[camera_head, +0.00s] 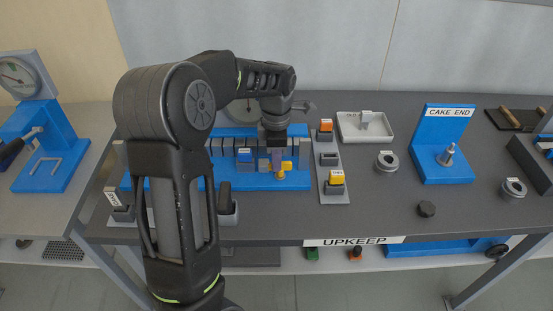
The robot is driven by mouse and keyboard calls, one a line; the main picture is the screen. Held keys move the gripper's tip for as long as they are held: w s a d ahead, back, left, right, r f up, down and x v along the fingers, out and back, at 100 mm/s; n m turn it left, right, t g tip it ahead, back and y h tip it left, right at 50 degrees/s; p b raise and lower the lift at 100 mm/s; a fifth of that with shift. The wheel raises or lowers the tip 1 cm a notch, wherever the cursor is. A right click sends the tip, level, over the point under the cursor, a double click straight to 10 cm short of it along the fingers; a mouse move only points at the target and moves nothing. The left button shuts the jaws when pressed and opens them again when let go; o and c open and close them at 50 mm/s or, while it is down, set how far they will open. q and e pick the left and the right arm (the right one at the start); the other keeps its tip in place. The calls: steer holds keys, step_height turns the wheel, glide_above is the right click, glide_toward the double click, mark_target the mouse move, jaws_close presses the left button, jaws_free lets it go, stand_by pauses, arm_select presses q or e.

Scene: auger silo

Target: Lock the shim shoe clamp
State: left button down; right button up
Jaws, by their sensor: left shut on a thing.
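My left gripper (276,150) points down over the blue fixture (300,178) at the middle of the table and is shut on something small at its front. The arm and the gripper body hide most of what is held, so I cannot tell exactly which part it is. A yellow knob-like piece (280,175) shows just below the fingers, with another yellow piece (287,165) beside it. I cannot tell the clamp's position. My right gripper is not in view.
A grey strip with an orange block (325,125) and a yellow block (337,177) lies right of the fixture. A white tray (345,136), grey rings (387,161) and the blue CAKE END stand (450,120) are farther right.

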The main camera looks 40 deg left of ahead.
arm_select(q)
steer(key=shift+m, duration=0.5)
steer(key=m, duration=0.3)
steer(key=shift+w+a+m, duration=0.1)
steer(key=shift+w+m, duration=0.1)
steer(key=shift+m, duration=0.1)
steer(key=m, duration=0.4)
steer(key=shift+w+m, duration=0.2)
steer(key=shift+m, duration=0.1)
steer(key=m, duration=0.4)
steer(key=shift+w+b, duration=0.15)
steer(key=shift+b, duration=0.15)
steer(key=m, duration=0.4)
steer(key=shift+w+d+m, duration=0.15)
steer(key=shift+d+m, duration=0.05)
steer(key=shift+m, duration=0.1)
steer(key=c, duration=1.5)
jaws_free()
steer(key=shift+r, duration=0.1)
